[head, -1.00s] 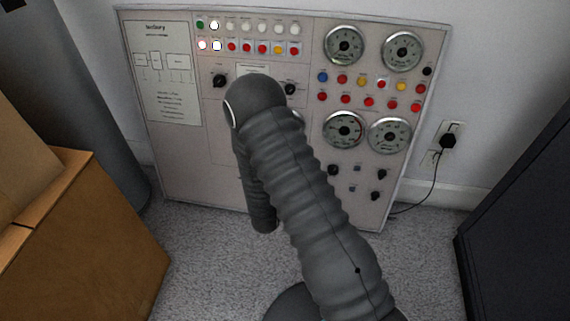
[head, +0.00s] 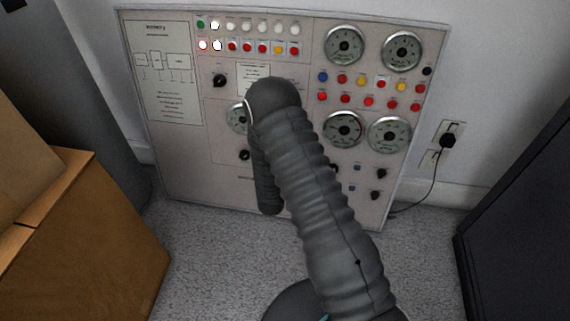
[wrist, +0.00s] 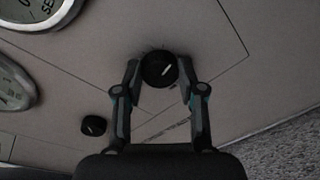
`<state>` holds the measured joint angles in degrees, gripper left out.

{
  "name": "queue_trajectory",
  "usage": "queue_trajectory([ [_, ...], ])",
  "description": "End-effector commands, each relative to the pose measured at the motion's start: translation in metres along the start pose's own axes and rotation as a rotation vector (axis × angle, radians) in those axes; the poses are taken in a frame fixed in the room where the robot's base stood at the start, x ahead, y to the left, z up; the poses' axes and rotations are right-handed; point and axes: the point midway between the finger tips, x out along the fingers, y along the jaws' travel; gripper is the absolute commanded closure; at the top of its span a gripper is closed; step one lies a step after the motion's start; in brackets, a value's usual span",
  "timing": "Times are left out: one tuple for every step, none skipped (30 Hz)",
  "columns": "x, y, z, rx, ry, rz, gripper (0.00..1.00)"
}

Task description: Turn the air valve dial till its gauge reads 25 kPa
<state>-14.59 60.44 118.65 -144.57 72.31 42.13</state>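In the wrist view a round black dial (wrist: 158,70) with a white pointer mark sits between the two fingers of my gripper (wrist: 159,68). The fingers are spread on either side of it, with a narrow gap showing at each side. I cannot tell how deep they reach around it. A gauge (wrist: 30,8) is cut off at the top left; its needle and reading cannot be made out. In the head view my arm hides the gripper and this dial. Which dial is the air valve is not legible.
A cardboard box (head: 90,230) stands left, a dark cabinet (head: 520,220) right.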

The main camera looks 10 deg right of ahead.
Motion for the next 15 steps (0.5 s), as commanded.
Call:
queue_trajectory([
  [0.0001, 0.0, 0.0001, 0.0, 0.0, 0.0, 0.87],
  [0.0001, 0.0, 0.0001, 0.0, 0.0, 0.0, 0.95],
  [0.0001, 0.0, 0.0001, 0.0, 0.0, 0.0, 0.95],
  [0.0001, 0.0, 0.0001, 0.0, 0.0, 0.0, 0.95],
  [0.0001, 0.0, 0.0001, 0.0, 0.0, 0.0, 0.95],
  [0.0001, -0.0001, 0.0001, -0.001, 0.0, 0.0, 0.95],
  [0.0002, -0.0001, 0.0001, -0.002, -0.001, 0.0, 0.95],
  [0.0002, -0.0001, 0.0, -0.004, -0.001, 0.0, 0.95],
  [0.0003, -0.0001, -0.0001, -0.009, -0.001, 0.0, 0.95],
  [0.0003, -0.0002, -0.0002, -0.014, -0.002, -0.001, 0.95],
  [0.0004, -0.0002, -0.0004, -0.021, -0.002, -0.001, 0.95],
  [0.0004, -0.0003, -0.0006, -0.032, -0.003, -0.002, 0.95],
  [0.0005, -0.0003, -0.0008, -0.041, -0.003, -0.002, 0.95],
  [0.0006, -0.0004, -0.001, -0.054, -0.004, -0.003, 0.95],
  [0.0006, -0.0005, -0.0014, -0.071, -0.005, -0.004, 0.95],
])
